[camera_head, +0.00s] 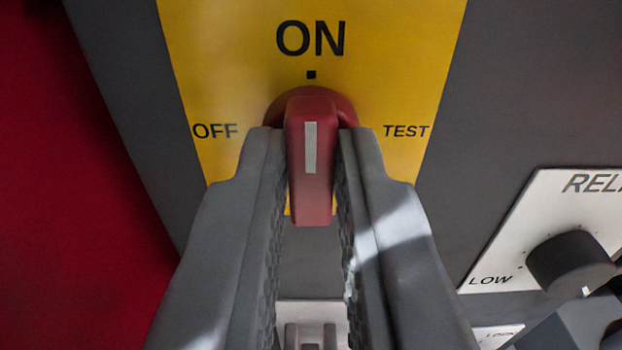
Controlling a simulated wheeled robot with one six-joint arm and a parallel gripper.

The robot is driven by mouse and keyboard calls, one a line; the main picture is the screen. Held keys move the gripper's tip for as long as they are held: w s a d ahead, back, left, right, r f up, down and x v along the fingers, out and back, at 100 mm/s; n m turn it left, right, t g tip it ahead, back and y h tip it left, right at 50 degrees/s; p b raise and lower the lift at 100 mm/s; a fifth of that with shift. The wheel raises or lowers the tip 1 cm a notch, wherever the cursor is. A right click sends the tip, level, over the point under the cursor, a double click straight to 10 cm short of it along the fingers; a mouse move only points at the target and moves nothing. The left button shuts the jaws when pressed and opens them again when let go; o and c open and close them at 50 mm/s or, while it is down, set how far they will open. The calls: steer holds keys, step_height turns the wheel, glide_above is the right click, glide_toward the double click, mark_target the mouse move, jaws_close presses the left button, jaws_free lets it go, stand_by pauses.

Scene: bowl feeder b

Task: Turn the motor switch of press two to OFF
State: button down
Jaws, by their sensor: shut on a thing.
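The motor switch (311,155) is a red rotary knob with a pale pointer stripe, in the middle of the camera_head view. It sits on a yellow plate (225,60) marked ON at the top, OFF at the left and TEST at the right. The stripe stands upright, in line with the black mark under ON. My gripper (312,150) is shut on the knob's grip bar, one grey finger on its left side and one on its right. The fingers hide the lower part of the plate.
A white plate (510,255) with a black knob (570,262) stands at the lower right, marked LOW and partly cut off. Another pale plate (310,310) shows below, between the fingers. The grey panel (540,80) is bare at the upper right. A red surface (70,180) fills the left.

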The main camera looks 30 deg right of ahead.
steer(key=shift+n, duration=2.2)
steer(key=c, duration=1.4)
jaws_free()
steer(key=shift+c, duration=0.2)
steer(key=shift+a, duration=0.1)
steer(key=v, duration=1.7)
steer(key=shift+s+a, duration=0.15)
